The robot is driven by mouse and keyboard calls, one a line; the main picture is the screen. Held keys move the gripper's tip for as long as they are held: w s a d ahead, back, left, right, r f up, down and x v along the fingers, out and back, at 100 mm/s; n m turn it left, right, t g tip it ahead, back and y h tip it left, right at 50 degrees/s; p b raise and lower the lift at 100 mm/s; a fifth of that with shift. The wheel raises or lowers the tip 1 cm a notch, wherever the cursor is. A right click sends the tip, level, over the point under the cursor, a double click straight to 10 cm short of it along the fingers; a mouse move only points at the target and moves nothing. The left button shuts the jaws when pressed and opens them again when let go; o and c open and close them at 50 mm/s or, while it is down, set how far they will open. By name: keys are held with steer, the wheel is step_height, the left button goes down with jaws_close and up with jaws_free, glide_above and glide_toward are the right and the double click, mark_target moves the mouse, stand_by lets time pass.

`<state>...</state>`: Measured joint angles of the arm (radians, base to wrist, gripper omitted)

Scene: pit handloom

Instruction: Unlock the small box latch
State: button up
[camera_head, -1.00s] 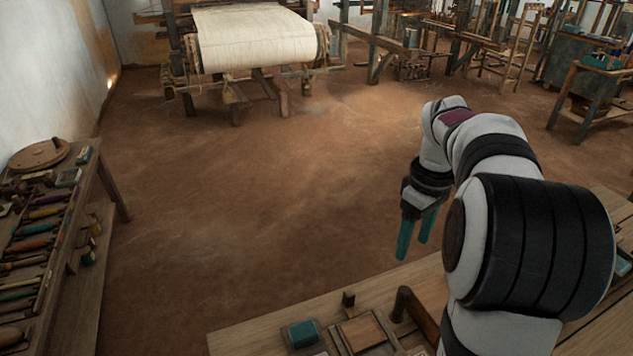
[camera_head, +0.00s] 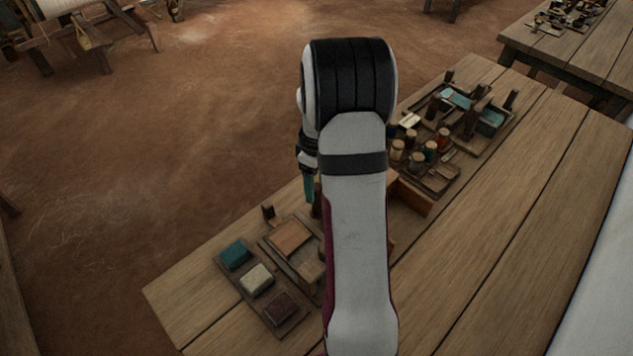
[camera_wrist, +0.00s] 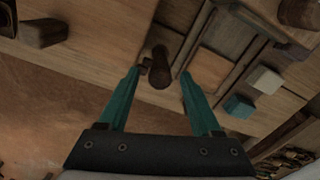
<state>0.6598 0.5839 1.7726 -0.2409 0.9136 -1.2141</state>
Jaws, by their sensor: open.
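My gripper (camera_wrist: 162,73) has two teal fingers, spread open and empty in the wrist view. A dark rounded wooden handle (camera_wrist: 158,72) shows between the fingertips; I cannot tell how far below them it is. A small dark piece beside it, near the left fingertip, is too unclear to name. In the head view my gripper (camera_head: 309,188) hangs at the table's far edge, partly hidden by my arm. A reddish-brown wooden box (camera_head: 412,194) shows partly behind my arm on its right. I cannot make out a latch on it.
A tray with teal (camera_head: 235,254), cream (camera_head: 257,280) and brown (camera_head: 280,306) blocks lies left of my arm. Jars (camera_head: 430,151) and trays crowd the table's far right. The table's right front is bare.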

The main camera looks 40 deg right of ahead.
jaws_close()
stand_by(0.3)
steer(key=shift+m, duration=0.3)
steer(key=m, duration=0.3)
steer(key=shift+m, duration=0.4)
steer(key=m, duration=0.4)
steer(key=shift+m, duration=0.3)
steer(key=m, duration=0.4)
steer(key=shift+m, duration=2.4)
